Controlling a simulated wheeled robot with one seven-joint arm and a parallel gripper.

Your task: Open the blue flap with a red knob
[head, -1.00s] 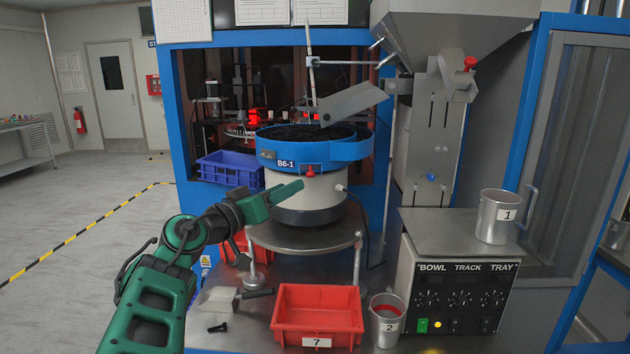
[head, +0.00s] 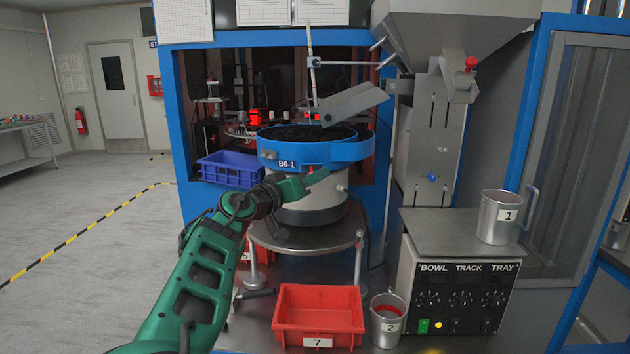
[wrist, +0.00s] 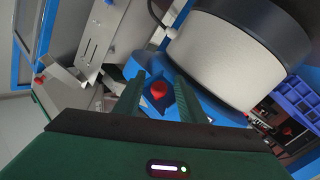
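The blue bowl feeder (head: 345,151) labelled B6-1 stands on a round metal stand. Its red knob (head: 310,169) shows at the front, just under the blue rim and partly covered by my fingers. In the wrist view the red knob (wrist: 159,90) lies between my two fingers, with the blue flap (wrist: 154,104) behind it. My gripper (head: 322,177) is at the bowl's front, and in the wrist view (wrist: 160,86) its fingers are open on both sides of the knob. I cannot tell whether a finger touches it. The flap's edges are mostly hidden in the head view.
A blue crate (head: 231,168) is left of the bowl. A red tray (head: 318,309) marked 7 and a metal cup (head: 387,326) marked 2 stand in front. Cup 1 (head: 497,217) is on the control box (head: 455,290) at right. The metal chute (head: 352,102) hangs over the bowl.

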